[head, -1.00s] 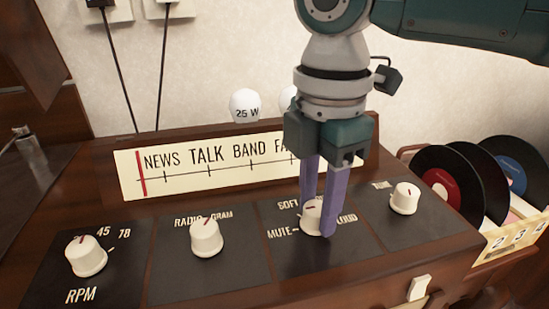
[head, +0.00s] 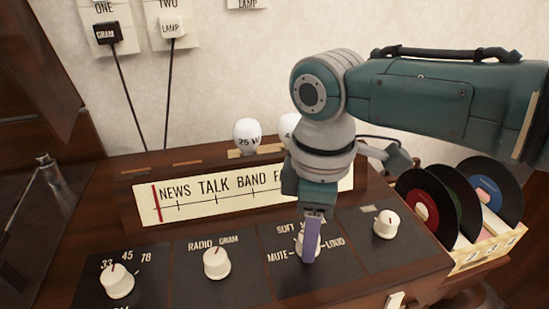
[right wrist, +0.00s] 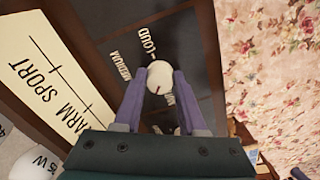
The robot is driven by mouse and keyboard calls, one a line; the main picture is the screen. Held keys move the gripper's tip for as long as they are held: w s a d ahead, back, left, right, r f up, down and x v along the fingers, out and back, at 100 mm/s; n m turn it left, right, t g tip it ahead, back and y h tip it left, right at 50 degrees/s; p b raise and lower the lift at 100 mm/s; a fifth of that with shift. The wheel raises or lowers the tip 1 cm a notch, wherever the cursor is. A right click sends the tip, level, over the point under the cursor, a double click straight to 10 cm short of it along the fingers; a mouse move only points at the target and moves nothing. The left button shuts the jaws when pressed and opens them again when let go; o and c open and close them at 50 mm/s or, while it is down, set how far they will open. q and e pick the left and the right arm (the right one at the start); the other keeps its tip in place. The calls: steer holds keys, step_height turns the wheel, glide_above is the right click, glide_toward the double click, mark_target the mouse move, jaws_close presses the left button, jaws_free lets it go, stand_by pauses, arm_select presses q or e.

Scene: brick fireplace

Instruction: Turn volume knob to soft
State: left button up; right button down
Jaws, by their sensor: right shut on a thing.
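The volume knob (head: 300,243) is cream, on a dark panel with SOFT, MUTE and LOUD labels, and is partly hidden behind a purple finger. My right gripper (head: 311,240) reaches down from above and is shut on the knob. In the right wrist view, the knob (right wrist: 159,77) sits between the two purple fingertips (right wrist: 160,79). Its red mark points down towards the gripper's palm, away from LOUD. MEDIUM and LOUD are readable there; SOFT is not. My left gripper is not in view.
Other cream knobs stand close by: the RPM knob (head: 117,282), the radio/gram knob (head: 217,263) and an unlabelled-looking one (head: 386,224) at right. The tuning scale (head: 215,192) and white bulbs (head: 247,136) are behind. A record rack (head: 480,250) stands at right.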

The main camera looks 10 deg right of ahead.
steer(key=m+p, duration=0.1)
steer(key=m, duration=0.2)
steer(key=shift+r+p, duration=0.1)
steer(key=shift+p, duration=0.2)
steer(key=shift+m, duration=0.5)
steer(key=shift+c, duration=2.4)
jaws_free()
step_height(320, 180, up, 9)
steer(key=p, duration=0.5)
steer(key=shift+r, duration=0.4)
